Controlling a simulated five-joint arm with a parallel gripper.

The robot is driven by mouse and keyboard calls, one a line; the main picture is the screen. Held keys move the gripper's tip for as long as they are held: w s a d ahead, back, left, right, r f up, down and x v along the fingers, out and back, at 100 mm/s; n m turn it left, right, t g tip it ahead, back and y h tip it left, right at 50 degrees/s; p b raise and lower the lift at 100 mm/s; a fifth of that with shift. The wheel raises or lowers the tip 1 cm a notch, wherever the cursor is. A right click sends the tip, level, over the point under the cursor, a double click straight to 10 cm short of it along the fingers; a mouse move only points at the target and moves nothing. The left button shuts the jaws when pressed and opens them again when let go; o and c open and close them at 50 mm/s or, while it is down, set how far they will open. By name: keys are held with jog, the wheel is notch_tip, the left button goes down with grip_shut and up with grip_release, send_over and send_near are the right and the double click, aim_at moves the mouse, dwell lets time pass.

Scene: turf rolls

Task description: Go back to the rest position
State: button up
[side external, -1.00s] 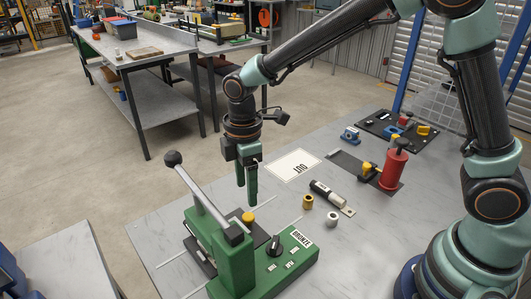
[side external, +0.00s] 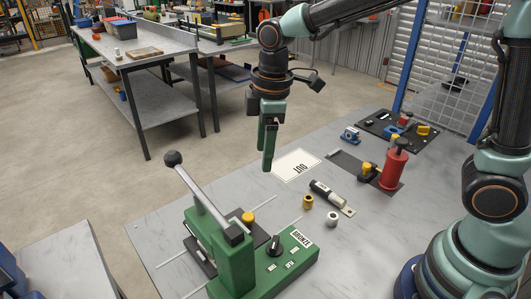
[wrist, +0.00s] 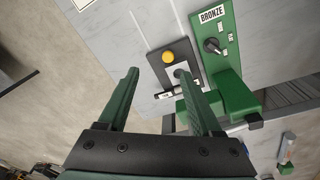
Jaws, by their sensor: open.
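My gripper (side external: 269,148) hangs in the air above the table, fingers pointing down, near the white OUT card (side external: 297,165). In the wrist view my gripper (wrist: 160,88) has its two green fingers spread apart with nothing between them. The green press (side external: 232,252) labelled BRONZE, with a long lever ending in a black ball, stands at the table's front, below my gripper. A yellow-topped piece (side external: 248,218) sits at the press; it also shows in the wrist view (wrist: 168,57).
A brass bushing (side external: 308,201), a pale bushing (side external: 332,219) and a black-and-silver tool (side external: 328,195) lie on the table (side external: 385,218). A red cylinder device (side external: 394,167) stands behind them. A black tray (side external: 390,128) with small parts is at the back. The air around my gripper is clear.

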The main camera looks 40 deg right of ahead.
jog(key=s+d+r+m+t, duration=0.4)
jog(key=s+d+m, duration=0.5)
jog(key=d+m, duration=0.3)
jog(key=shift+s+d+r, duration=0.2)
jog(key=shift+r, duration=0.45)
jog(key=o, duration=0.5)
jog(key=shift+o, duration=0.2)
jog(key=shift+w+a+r, duration=0.2)
jog(key=shift+w+a, duration=0.05)
jog(key=shift+a, duration=0.05)
jog(key=w+a+g+y, duration=0.15)
jog(key=w+a, duration=0.25)
jog(key=a, duration=0.8)
jog(key=w+a+g+h, duration=0.15)
jog(key=w+a, duration=0.25)
jog(key=a, duration=0.8)
jog(key=shift+y, duration=0.5)
jog(key=x, duration=1)
jog(key=shift+s, duration=0.2)
